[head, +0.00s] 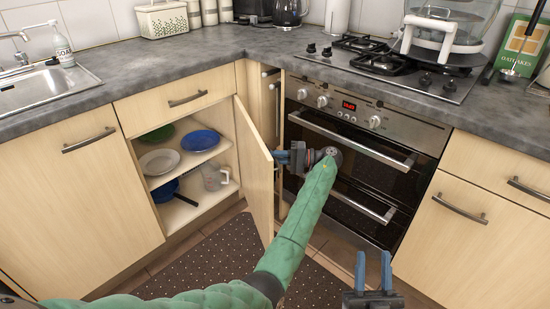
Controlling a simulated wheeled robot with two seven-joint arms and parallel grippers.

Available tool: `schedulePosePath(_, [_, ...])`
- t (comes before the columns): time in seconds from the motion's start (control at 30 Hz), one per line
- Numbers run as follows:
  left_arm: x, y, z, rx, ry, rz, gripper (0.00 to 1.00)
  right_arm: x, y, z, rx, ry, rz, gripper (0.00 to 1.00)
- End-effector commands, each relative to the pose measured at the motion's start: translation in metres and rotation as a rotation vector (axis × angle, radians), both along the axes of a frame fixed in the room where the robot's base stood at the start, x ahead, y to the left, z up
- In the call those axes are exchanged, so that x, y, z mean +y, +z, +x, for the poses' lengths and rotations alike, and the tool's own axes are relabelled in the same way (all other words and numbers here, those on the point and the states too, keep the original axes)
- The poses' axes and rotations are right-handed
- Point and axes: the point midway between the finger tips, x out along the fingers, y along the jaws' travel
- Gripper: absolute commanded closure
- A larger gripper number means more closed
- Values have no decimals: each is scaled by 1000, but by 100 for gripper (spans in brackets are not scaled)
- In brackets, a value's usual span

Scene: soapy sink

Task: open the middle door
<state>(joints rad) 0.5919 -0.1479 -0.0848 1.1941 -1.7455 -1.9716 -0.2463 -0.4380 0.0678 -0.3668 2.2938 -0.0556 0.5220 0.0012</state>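The middle door (254,165) is a light wood cabinet door. It stands wide open, hinged at its right side, with its inner face toward the left. The cabinet (176,190) behind it shows its shelf and contents. My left gripper (281,157), on the green-sleeved arm, is at the door's outer side, close to its free edge. The door's handle is hidden, and I cannot tell whether the fingers touch or hold anything. My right gripper (373,268) is at the bottom right, its two blue fingers apart, empty.
A blue bowl (200,140), plates and a clear jug (214,177) are inside the cabinet. The oven (365,150) is right of the door. A dotted mat (225,262) lies on the floor. The sink (42,88) is at left.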

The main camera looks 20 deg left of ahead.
Motion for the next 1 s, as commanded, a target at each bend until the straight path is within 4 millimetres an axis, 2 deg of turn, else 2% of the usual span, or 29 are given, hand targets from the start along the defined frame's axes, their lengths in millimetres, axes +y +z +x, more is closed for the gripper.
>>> schedulePosePath(0.03, [0, -1, 0, 2, -1, -1, 100, 0, 0, 0, 0, 0, 0, 64])
schedulePosePath(0.07, [0, -1, 0, 2, -1, -2, 82, 0, 0, 0, 0, 0, 0, 64])
schedulePosePath(0.17, [0, -1, 0, 2, -1, -1, 64, 0, 0, -1, 1, -1, 0, 64])
schedulePosePath(0.43, [0, 0, 0, 1, -1, 0, 64, 0, -1, -1, 5, -2, 1, 64])
schedulePosePath(0.57, [-7, 0, 3, 0, -1, -1, 64, -1, -2, -1, 7, -1, 1, 64])
schedulePosePath(0.9, [-57, 0, 16, 1, -2, -3, 64, 1, -9, 3, 36, 0, -8, 64])
schedulePosePath(1.0, [-66, -1, 19, 2, -1, -3, 64, 0, -9, 3, 35, -1, -7, 64])
